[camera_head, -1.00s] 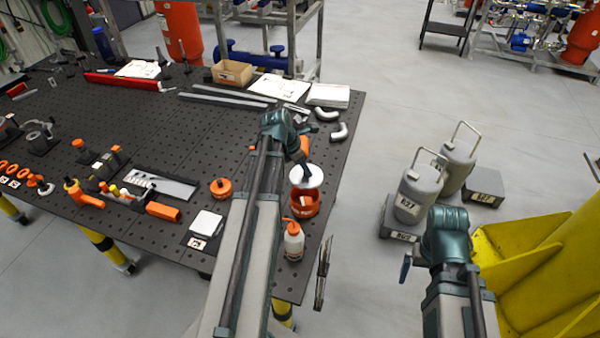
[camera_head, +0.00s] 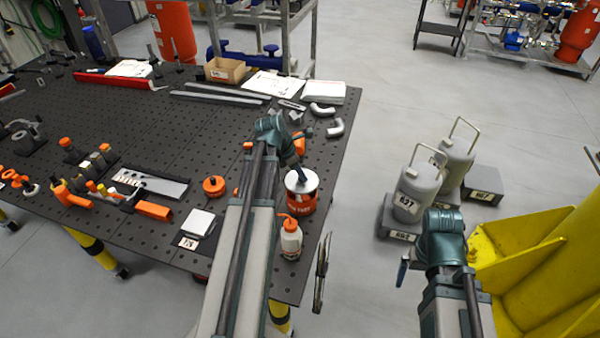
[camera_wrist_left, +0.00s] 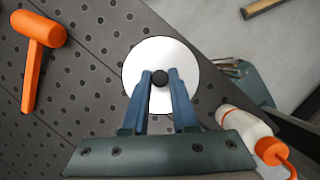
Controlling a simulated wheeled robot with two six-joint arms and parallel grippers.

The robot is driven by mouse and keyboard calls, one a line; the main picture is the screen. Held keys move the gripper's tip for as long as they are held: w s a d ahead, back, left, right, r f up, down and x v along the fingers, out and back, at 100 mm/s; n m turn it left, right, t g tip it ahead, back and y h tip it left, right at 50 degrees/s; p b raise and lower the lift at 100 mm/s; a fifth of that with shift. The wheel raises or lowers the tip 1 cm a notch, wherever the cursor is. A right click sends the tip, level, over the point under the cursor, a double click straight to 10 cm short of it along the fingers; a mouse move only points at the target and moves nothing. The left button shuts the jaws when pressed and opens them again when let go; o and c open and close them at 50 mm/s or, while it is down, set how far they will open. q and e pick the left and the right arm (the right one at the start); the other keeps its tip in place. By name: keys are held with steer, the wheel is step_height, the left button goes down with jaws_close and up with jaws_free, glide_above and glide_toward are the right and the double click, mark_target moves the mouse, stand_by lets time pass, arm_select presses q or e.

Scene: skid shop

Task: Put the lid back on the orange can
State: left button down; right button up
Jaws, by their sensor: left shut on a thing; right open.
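The orange can (camera_head: 302,203) stands near the right edge of the black perforated table. The round white lid (camera_head: 301,183) is over its mouth and hides the opening. I cannot tell whether the lid is fully seated. My left gripper (camera_head: 302,176) is shut on the lid's small black knob. In the left wrist view the fingers (camera_wrist_left: 160,80) pinch this knob at the middle of the lid (camera_wrist_left: 185,58), and the can is hidden beneath it. My right gripper (camera_head: 403,270) is open and empty, right of the table over the floor.
A white squeeze bottle (camera_head: 290,240) with an orange cap stands close in front of the can. Grey pipe elbows (camera_head: 335,127) lie behind it. An orange puck-like part (camera_head: 214,186) and a white pad (camera_head: 198,223) lie left of my left arm. Grey canisters (camera_head: 416,192) stand right.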

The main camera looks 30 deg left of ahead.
mark_target(299, 178)
arm_select(q)
steer(key=shift+f+b, duration=1.5)
steer(key=shift+f, duration=0.35)
steer(key=shift+f, duration=0.15)
stand_by(0.5)
steer(key=shift+c, duration=0.7)
jaws_free()
steer(key=shift+r+p, duration=3.45)
steer(key=shift+r, duration=0.15)
